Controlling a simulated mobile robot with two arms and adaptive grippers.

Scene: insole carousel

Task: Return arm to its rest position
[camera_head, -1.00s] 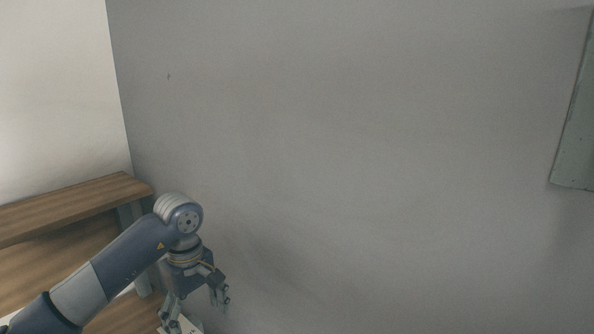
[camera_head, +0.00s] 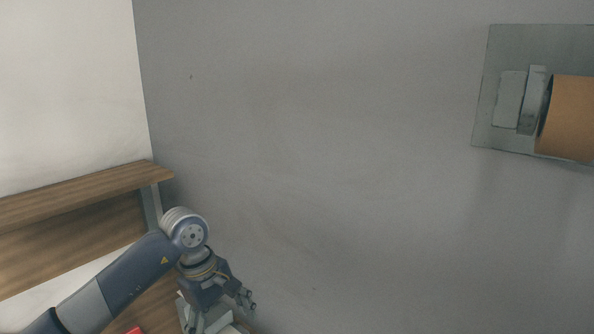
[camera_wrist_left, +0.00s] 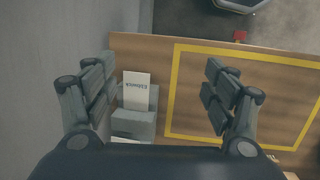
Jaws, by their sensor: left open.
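My left gripper (camera_head: 220,310) hangs from my left arm at the lower left of the head view, in front of the grey wall. In the left wrist view my left gripper (camera_wrist_left: 160,95) is open, its two fingers wide apart with nothing held between them. It is above a wooden surface (camera_wrist_left: 240,55) marked with a yellow rectangle. My right gripper is in neither view.
A grey plate (camera_head: 485,120) with a brown cylinder (camera_head: 570,118) is on the wall at right. Grey blocks with a white label reading "Eldswick" (camera_wrist_left: 136,90) lie below my gripper. A red thing (camera_wrist_left: 240,36) is at the surface's edge.

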